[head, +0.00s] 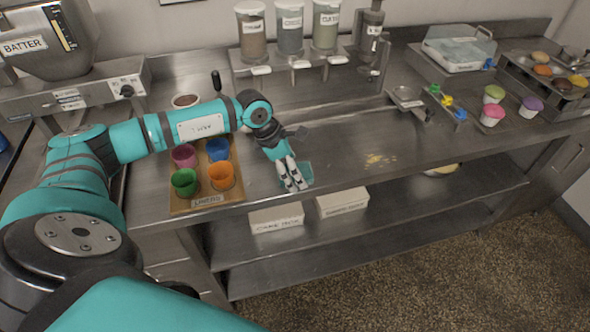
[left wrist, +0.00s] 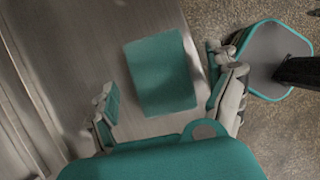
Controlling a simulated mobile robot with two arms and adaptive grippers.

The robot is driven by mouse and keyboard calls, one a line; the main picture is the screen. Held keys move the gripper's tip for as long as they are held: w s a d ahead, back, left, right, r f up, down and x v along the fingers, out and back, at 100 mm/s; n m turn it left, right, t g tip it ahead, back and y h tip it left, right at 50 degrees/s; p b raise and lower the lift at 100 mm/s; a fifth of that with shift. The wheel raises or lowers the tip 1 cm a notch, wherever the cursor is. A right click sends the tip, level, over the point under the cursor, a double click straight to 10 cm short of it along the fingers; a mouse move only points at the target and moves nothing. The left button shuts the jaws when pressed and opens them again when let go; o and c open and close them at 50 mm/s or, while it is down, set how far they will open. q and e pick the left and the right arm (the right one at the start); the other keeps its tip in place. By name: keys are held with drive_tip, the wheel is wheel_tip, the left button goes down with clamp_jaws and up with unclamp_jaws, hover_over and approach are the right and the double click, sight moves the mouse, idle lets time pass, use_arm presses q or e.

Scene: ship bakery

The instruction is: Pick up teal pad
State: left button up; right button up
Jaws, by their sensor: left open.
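The teal pad (left wrist: 160,75) is a flat rectangle lying on the steel counter near its front edge. In the head view the teal pad (head: 305,172) shows partly, just right of my left gripper's fingers, which hide some of it. My left gripper (head: 292,186) points down over the pad. In the left wrist view my left gripper (left wrist: 168,100) is open, with one finger on each side of the pad and the pad between them. I cannot tell the exact height of the fingertips above the counter. My right gripper is not in view.
A wooden tray (head: 208,202) with several coloured cups stands left of the gripper. Behind are dispensers (head: 289,28). Small cups and cupcakes (head: 492,105) stand at the right. White boxes (head: 276,217) sit on the lower shelf. The counter (head: 340,145) right of the pad is mostly clear.

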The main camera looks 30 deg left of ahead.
use_arm(q)
drive_tip(key=shift+f, duration=0.3)
drive_tip(key=shift+f+b, duration=0.2)
drive_tip(key=shift+b, duration=0.2)
idle(0.5)
drive_tip(key=c, duration=1)
